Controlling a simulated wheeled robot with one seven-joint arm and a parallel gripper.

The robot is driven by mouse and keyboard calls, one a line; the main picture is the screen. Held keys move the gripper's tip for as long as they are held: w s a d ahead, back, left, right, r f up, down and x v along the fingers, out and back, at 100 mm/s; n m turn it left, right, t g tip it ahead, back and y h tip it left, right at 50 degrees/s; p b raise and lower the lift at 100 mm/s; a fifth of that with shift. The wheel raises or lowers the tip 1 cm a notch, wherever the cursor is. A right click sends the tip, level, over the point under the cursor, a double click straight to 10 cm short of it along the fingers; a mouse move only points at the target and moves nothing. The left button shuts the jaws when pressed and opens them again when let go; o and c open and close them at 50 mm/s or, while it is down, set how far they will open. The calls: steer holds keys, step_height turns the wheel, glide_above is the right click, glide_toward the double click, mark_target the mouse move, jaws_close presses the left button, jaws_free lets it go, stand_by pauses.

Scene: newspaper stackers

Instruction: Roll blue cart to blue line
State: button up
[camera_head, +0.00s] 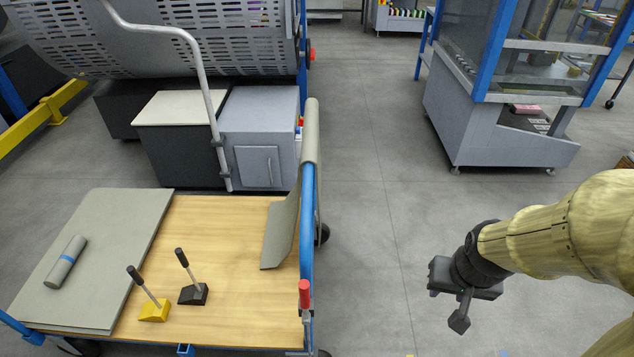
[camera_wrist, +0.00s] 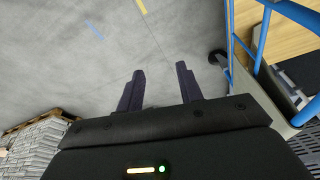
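The blue cart (camera_head: 235,290) stands at the lower left in the head view, with a wooden deck, blue tube frame and a red-topped grip (camera_head: 304,292) at its right corner. In the wrist view the cart's blue rail (camera_wrist: 265,38) and a dark caster (camera_wrist: 217,57) are at the right. A short blue line (camera_wrist: 94,30) is on the floor at upper left in the wrist view. My gripper (camera_wrist: 161,88) is open and empty, its two fingers apart over bare floor. In the head view it is right of the cart, clear of it.
A blue-framed machine (camera_head: 500,125) stands upper right. The floor between is clear. A yellow mark (camera_wrist: 142,6) and a pallet stack (camera_wrist: 35,135) show in the wrist view.

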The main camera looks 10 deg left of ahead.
steer(key=shift+w+d, duration=0.15)
steer(key=shift+w, duration=0.05)
